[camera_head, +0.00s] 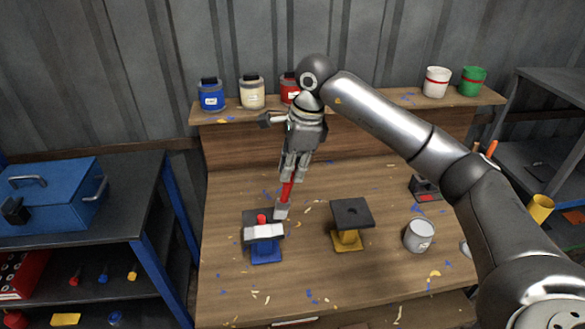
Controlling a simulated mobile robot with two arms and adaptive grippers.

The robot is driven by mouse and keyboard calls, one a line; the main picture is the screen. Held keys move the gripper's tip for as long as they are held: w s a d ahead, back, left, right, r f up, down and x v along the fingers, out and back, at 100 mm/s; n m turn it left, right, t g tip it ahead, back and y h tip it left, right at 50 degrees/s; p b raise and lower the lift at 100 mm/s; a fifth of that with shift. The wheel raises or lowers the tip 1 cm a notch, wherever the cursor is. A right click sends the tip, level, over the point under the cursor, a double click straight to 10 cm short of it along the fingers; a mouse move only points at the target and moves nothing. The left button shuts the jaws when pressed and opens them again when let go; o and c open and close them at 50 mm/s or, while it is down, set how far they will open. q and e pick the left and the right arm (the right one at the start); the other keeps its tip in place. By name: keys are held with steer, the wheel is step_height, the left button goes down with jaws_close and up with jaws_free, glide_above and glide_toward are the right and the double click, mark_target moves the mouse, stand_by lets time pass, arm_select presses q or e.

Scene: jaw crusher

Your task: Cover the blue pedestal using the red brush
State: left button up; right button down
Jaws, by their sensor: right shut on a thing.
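The blue pedestal (266,256) stands at the front left of the wooden workbench, with a dark square top plate. A white block with a small red knob (263,232) rests on that plate. My right gripper (289,178) points down above the bench, shut on the handle of the red brush (287,190). The brush's pale grey head (282,210) hangs at the plate's right back corner; I cannot tell whether it touches the plate. My left gripper is not in view.
A yellow pedestal (347,239) with a dark top stands to the right, and a grey can (419,235) beyond it. Paint jars, blue (211,98), cream (252,95) and red (289,90), line the back shelf. A blue toolbox (55,195) sits on the left rack.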

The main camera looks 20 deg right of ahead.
steer(key=w+d+p, duration=0.1)
steer(key=w+d, duration=0.1)
steer(key=w, duration=0.6)
steer(key=shift+f, duration=0.25)
steer(key=shift+s, duration=0.1)
steer(key=shift+f, duration=0.1)
steer(key=shift+f+b, duration=0.9)
steer(key=shift+f, duration=0.8)
steer(key=shift+f+b, duration=0.4)
steer(key=shift+f, duration=0.15)
steer(key=shift+a, duration=0.1)
